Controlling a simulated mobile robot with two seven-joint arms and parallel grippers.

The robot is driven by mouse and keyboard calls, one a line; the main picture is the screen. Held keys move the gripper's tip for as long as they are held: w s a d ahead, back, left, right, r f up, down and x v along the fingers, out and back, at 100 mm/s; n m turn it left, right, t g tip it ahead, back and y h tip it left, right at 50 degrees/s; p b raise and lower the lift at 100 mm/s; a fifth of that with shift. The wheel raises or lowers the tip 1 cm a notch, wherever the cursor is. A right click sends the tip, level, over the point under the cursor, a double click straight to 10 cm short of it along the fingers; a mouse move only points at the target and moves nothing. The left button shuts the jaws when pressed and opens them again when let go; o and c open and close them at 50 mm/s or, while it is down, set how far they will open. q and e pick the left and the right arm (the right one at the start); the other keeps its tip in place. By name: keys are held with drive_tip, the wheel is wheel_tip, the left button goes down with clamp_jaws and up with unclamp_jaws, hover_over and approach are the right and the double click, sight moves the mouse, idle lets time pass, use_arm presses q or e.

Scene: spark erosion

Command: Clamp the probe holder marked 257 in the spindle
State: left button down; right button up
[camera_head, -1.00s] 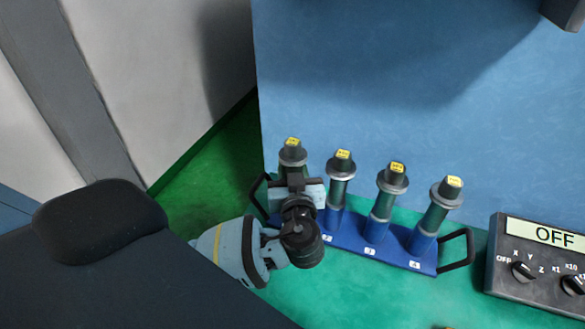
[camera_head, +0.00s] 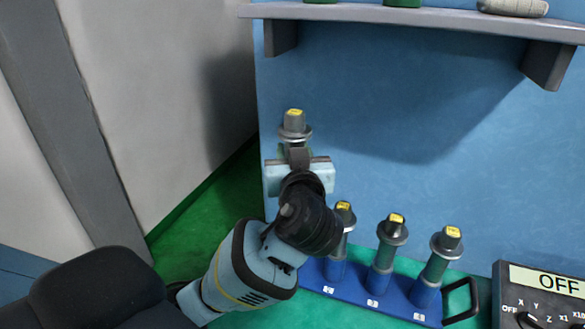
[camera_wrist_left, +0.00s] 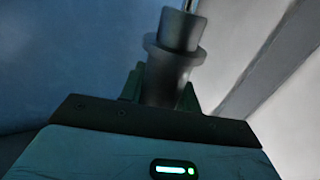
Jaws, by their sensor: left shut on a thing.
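A grey-green probe holder (camera_head: 294,124) with a yellow label on top is held upright in my left gripper (camera_head: 297,156), above the left end of the rack. The label's number is too small to read. In the left wrist view the holder (camera_wrist_left: 172,62) stands between the fingers of the left gripper (camera_wrist_left: 162,92), which is shut on it. Three more holders stand in the blue rack (camera_head: 400,303): a left one (camera_head: 344,217), a middle one (camera_head: 388,245) and a right one (camera_head: 442,256), all yellow-labelled. The spindle is not in view. My right gripper is not in view.
A grey shelf (camera_head: 420,16) with brackets runs along the blue wall above the rack. A dark control box (camera_head: 545,290) with an OFF display stands right of the rack. The grey panel (camera_head: 80,120) is at the left. The wall area below the shelf is clear.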

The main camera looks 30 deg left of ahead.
use_arm(q)
drive_tip(key=shift+r, duration=0.3)
idle(0.8)
drive_tip(key=s+d+f+m+t+h, duration=0.2)
drive_tip(key=s+d+f+m+h, duration=0.2)
drive_tip(key=f, duration=0.5)
drive_tip(key=s+d+f+m+t+h, duration=0.2)
drive_tip(key=s+d+f+m+h, duration=0.2)
drive_tip(key=s+f+h, duration=0.3)
wheel_tip(320, 180, down, 2)
drive_tip(key=shift+s+d+f+h, duration=0.1)
drive_tip(key=shift+s+d+h, duration=0.1)
drive_tip(key=shift+d+h, duration=0.3)
drive_tip(key=shift+s+d, duration=0.1)
drive_tip(key=shift+d, duration=0.1)
